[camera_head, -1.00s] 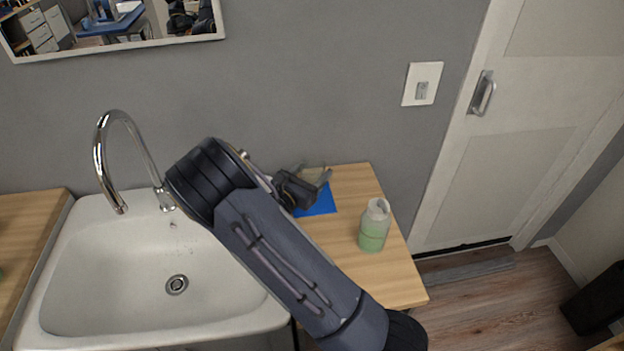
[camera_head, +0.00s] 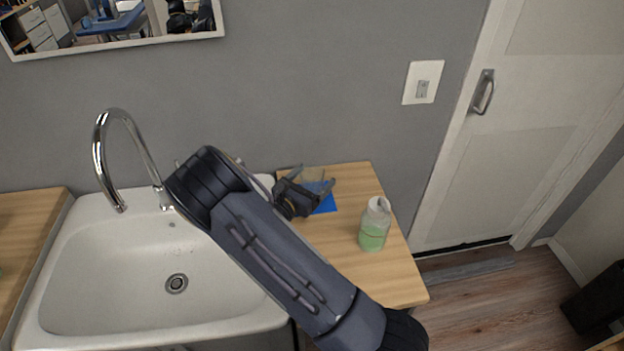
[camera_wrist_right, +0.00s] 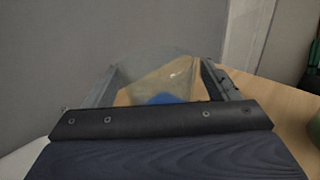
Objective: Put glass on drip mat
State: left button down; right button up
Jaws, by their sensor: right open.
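The glass (camera_head: 314,174) is clear with a faint yellowish tint. It stands on the small table right of the sink, at the blue drip mat (camera_head: 327,204). The mat's front right part shows; the rest is hidden by my gripper and the glass. My right gripper (camera_head: 316,179) is open, with its fingers on either side of the glass. In the right wrist view the glass (camera_wrist_right: 165,72) shows between the spread fingers, with blue mat (camera_wrist_right: 163,99) at its base. I cannot tell whether its whole base is on the mat. My left gripper is not in view.
A bottle of green liquid (camera_head: 374,225) stands on the wooden table (camera_head: 392,276), right of the mat. The white sink (camera_head: 110,290) and its tall tap (camera_head: 128,130) are to the left. The grey wall is close behind the table.

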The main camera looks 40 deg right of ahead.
jog(key=shift+r, duration=0.15)
